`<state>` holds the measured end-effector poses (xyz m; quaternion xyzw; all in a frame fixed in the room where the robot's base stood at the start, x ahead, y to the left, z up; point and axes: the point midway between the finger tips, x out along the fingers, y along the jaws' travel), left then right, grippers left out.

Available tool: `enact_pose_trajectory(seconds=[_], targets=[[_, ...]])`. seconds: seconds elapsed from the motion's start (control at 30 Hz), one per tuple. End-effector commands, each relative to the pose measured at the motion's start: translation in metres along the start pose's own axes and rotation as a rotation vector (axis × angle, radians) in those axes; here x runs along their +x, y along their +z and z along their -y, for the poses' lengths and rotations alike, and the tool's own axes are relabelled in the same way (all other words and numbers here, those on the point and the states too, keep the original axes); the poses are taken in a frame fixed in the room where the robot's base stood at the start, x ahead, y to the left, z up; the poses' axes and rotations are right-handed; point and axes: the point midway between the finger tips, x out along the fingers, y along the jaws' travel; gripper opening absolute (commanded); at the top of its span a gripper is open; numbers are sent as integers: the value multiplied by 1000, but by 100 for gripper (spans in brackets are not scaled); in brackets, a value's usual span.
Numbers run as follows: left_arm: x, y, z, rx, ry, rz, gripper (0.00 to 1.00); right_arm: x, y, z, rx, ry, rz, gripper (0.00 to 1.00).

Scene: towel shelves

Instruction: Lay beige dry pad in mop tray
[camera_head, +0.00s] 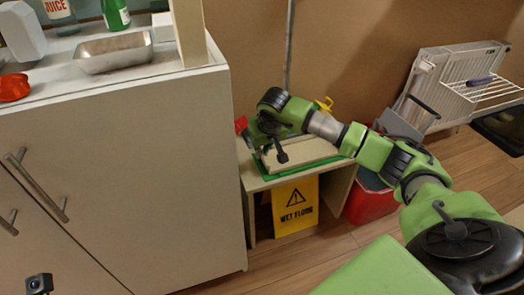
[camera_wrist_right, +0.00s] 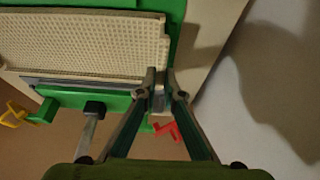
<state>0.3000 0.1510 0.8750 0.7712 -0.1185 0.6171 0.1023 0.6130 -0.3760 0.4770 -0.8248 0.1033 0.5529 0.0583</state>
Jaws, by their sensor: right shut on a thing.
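The beige pad (camera_head: 308,152), with a waffle texture, lies over the green mop tray (camera_head: 282,174) on a low wooden bench. It fills much of the wrist view (camera_wrist_right: 85,42), where the green tray (camera_wrist_right: 98,98) shows along its side and end. My right gripper (camera_wrist_right: 160,73) is shut at the pad's near right corner. In the head view the right gripper (camera_head: 278,148) is over the tray's left end, partly hidden by its own arm. Whether the pad rests fully on the tray floor cannot be told. My left gripper is not in view.
A yellow wet floor sign (camera_head: 295,205) stands at the low bench (camera_head: 250,182). A red bucket (camera_head: 368,203) is right of it. A white cabinet (camera_head: 120,170) with a metal tray (camera_head: 115,53) stands left. A drying rack (camera_head: 485,88) is at right; wooden floor in front is clear.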

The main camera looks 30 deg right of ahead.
Motion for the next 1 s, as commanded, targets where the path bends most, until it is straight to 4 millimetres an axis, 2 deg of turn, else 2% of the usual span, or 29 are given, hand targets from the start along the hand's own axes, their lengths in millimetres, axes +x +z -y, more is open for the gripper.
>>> enact_pose_trajectory(seconds=[0.7,0.73,0.8,1.0], targets=[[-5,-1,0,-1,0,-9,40,7,3,0,0,1,0,0],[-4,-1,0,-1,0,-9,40,7,3,0,0,1,0,13],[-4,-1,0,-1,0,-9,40,7,3,0,0,1,0,27],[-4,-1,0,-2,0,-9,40,7,3,0,0,0,0,27]])
